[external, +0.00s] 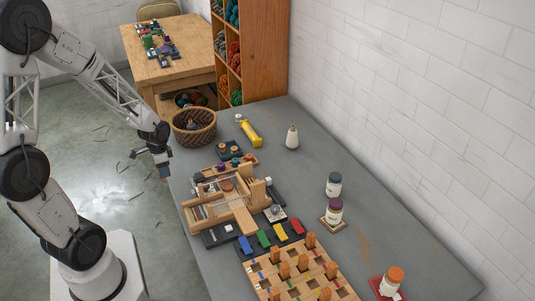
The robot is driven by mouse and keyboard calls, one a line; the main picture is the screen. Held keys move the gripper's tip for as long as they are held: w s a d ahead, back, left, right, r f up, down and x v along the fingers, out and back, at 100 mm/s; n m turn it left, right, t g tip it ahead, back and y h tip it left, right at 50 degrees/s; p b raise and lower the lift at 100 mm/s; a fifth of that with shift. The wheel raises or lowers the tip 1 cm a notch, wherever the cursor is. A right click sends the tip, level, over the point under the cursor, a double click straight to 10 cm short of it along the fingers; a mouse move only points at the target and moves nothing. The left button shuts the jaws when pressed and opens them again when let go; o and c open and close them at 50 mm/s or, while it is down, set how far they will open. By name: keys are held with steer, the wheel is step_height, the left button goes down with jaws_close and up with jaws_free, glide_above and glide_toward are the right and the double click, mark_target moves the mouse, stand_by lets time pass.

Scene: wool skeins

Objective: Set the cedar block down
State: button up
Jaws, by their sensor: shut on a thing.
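My gripper (162,166) hangs past the left edge of the grey table, over the floor side and left of the wooden frame. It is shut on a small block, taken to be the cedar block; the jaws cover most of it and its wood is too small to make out. A wooden rack with square holes (340,287) stands at the front of the table, with several upright wooden blocks (310,240) in it. The gripper is well apart from the rack.
A wooden frame (196,218), wicker basket (211,136), yellow cylinder (251,132) and white bottle (292,138) stand on the grey table (385,215). Jars (334,184) and an orange-capped bottle (391,281) are right. Coloured blocks (264,238) line the rack. The table's right-middle is mostly clear.

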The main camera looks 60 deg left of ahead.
steer(key=shift+w, duration=0.1)
steer(key=w+a, duration=0.3)
steer(key=w, duration=0.1)
steer(key=w+a+f, duration=0.1)
steer(key=w+a, duration=0.2)
steer(key=w, duration=0.1)
steer(key=w+a, duration=0.4)
steer(key=shift+w+f, duration=0.2)
stand_by(0.4)
steer(key=shift+f, duration=0.15)
steer(key=shift+f, duration=1.65)
steer(key=shift+f, duration=0.15)
steer(key=o, duration=0.9)
steer(key=shift+r, duration=0.2)
